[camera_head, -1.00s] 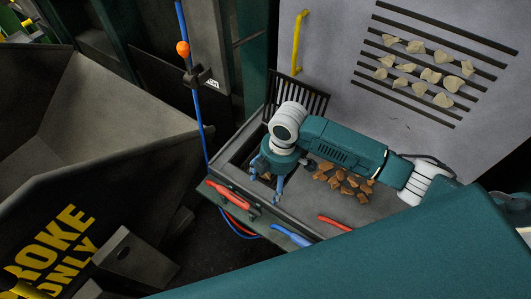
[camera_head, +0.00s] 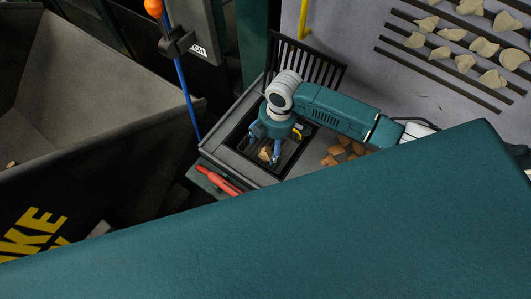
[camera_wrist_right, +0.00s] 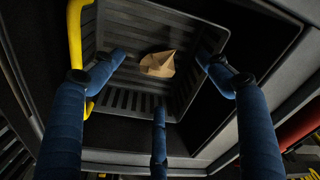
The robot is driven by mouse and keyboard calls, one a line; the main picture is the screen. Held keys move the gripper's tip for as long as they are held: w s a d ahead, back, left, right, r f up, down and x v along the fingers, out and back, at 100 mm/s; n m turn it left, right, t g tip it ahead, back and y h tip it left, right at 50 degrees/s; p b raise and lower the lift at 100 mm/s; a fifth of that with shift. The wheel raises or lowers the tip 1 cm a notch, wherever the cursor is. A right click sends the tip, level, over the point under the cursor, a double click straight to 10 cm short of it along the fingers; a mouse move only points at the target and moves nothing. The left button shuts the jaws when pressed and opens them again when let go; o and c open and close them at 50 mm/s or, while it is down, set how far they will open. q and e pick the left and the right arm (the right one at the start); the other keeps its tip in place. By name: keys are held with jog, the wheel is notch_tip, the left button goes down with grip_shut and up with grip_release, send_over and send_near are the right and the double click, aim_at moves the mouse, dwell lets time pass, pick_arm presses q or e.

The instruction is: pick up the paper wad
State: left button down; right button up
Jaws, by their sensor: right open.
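A crumpled tan paper wad (camera_head: 264,154) lies in a dark recessed tray with a slatted floor (camera_wrist_right: 137,100). In the right wrist view the wad (camera_wrist_right: 158,64) rests on the slats, near the upper middle. My right gripper (camera_head: 276,148) hangs over the tray with its blue fingers spread and pointing down. In the wrist view the fingers stand around the wad with clear space between them and it. Nothing is held. My left gripper is not in view.
Several brown pieces (camera_head: 336,152) lie right of the tray, partly hidden. A black slatted rack (camera_head: 318,66) rises behind it, and a red-handled tool (camera_head: 219,180) lies in front. A large bin (camera_head: 100,150) stands left. Pale wads (camera_head: 452,34) sit on the slotted panel.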

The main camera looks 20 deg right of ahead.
aim_at(266, 152)
jog(key=shift+w+a+f, duration=0.1)
jog(key=shift+a+f, duration=0.05)
jog(key=shift+f, duration=0.75)
jog(key=shift+s+a+f, duration=0.1)
jog(key=shift+a+f, duration=0.1)
jog(key=shift+f, duration=0.75)
jog(key=shift+w+a+f, duration=0.1)
jog(key=shift+a+f, duration=0.05)
jog(key=shift+f, duration=0.75)
jog(key=c, duration=1.4)
